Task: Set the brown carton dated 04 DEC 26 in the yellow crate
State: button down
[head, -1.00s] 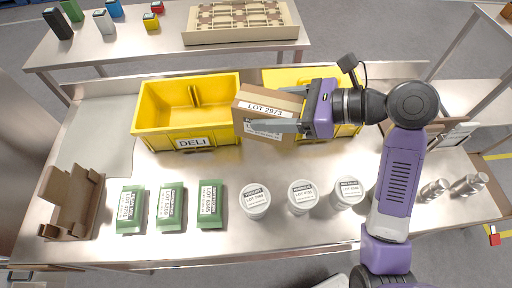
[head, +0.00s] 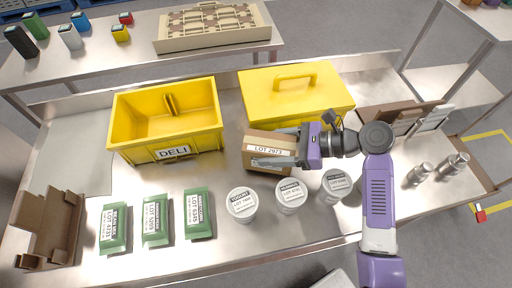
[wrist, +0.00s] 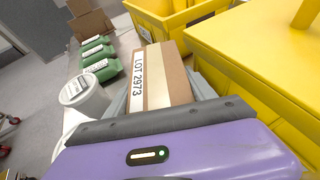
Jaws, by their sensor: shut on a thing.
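A brown carton (head: 258,140) with a white label reading LOT 2973 is between the fingers of my gripper (head: 277,149), which is shut on it. It also shows in the wrist view (wrist: 178,80). No date can be read on it. The carton is low, near the tabletop; I cannot tell whether it touches. The open yellow crate (head: 207,141), labelled DELI, stands left of and behind the carton, apart from it. It looks empty, with a short divider inside; its near floor is hidden. The wrist view shows part of it (wrist: 170,22).
A closed yellow box (head: 300,101) with a handle stands right behind my gripper. White tubs (head: 242,205) stand in front, green packs (head: 157,220) front left. A brown cardboard stand (head: 50,228) is far left. Metal canisters (head: 420,173) stand right.

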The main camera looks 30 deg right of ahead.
aim_at(256, 149)
jog(key=x, duration=0.4)
jog(key=shift+w+a+r+p, duration=0.15)
jog(key=shift+r+p, duration=0.2)
jog(key=shift+p, duration=0.05)
jog(key=shift+f, duration=0.3)
jog(key=c, duration=0.6)
grip_release()
jog(key=shift+f, duration=0.15)
